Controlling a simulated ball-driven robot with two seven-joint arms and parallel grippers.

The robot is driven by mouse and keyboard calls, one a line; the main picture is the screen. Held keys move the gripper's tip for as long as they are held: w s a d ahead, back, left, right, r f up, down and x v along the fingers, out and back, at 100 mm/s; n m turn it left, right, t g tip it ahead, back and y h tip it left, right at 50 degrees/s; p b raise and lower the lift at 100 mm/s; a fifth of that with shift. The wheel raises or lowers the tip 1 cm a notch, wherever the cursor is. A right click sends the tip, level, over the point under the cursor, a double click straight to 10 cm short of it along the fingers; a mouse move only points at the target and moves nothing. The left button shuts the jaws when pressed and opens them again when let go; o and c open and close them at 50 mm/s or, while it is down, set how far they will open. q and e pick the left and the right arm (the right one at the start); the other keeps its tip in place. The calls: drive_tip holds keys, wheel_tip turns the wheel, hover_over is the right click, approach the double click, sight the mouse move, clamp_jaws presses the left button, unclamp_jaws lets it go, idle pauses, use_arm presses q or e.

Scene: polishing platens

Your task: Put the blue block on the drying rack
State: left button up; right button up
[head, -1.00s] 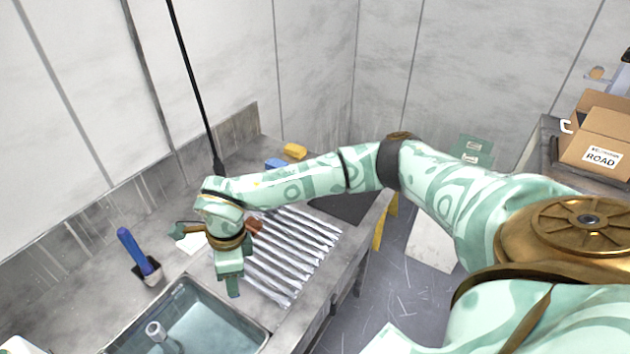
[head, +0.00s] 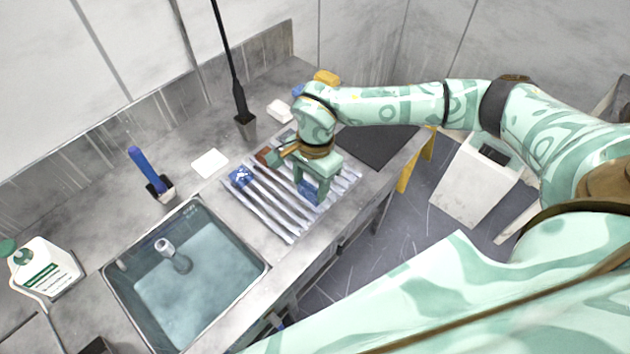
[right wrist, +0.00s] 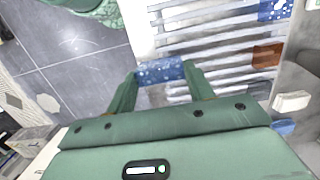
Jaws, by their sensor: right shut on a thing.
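The drying rack (head: 271,207) is a row of light slats on the counter, right of the sink. My right gripper (head: 313,196) is over the near right part of the rack, pointing down. It is shut on a speckled blue block (head: 307,191), which shows between the fingers in the right wrist view (right wrist: 160,71). I cannot tell whether the block touches the slats. A second speckled blue block (head: 240,176) lies on the rack's left end; it also shows in the right wrist view (right wrist: 275,9). My left gripper is not in view.
A brown block (right wrist: 267,56) lies on the rack's far side. The sink (head: 190,290) is to the left, with a brush holder (head: 160,190) and a white pad (head: 209,163) behind it. A dark mat (head: 380,148) lies right of the rack.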

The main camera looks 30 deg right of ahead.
drive_tip(key=w+d+f, duration=0.1)
drive_tip(key=f, duration=0.1)
drive_tip(key=w+d+f, duration=0.1)
drive_tip(key=f, duration=0.1)
drive_tip(key=w+d+f, duration=0.2)
drive_tip(key=shift+b, duration=0.3)
drive_tip(key=shift+w+d+f, duration=0.1)
drive_tip(key=shift+w+f, duration=0.05)
drive_tip(key=shift+f, duration=1.6)
drive_tip(key=shift+f+b, duration=0.1)
drive_tip(key=shift+b, duration=0.2)
drive_tip(key=o, duration=1)
drive_tip(key=shift+r, duration=0.35)
drive_tip(key=r, duration=0.3)
drive_tip(key=d+r, duration=0.1)
drive_tip(key=r, duration=0.3)
drive_tip(key=r+p, duration=0.1)
drive_tip(key=r, duration=0.3)
drive_tip(key=shift+w+d+r, duration=0.2)
drive_tip(key=shift+w+r, duration=0.05)
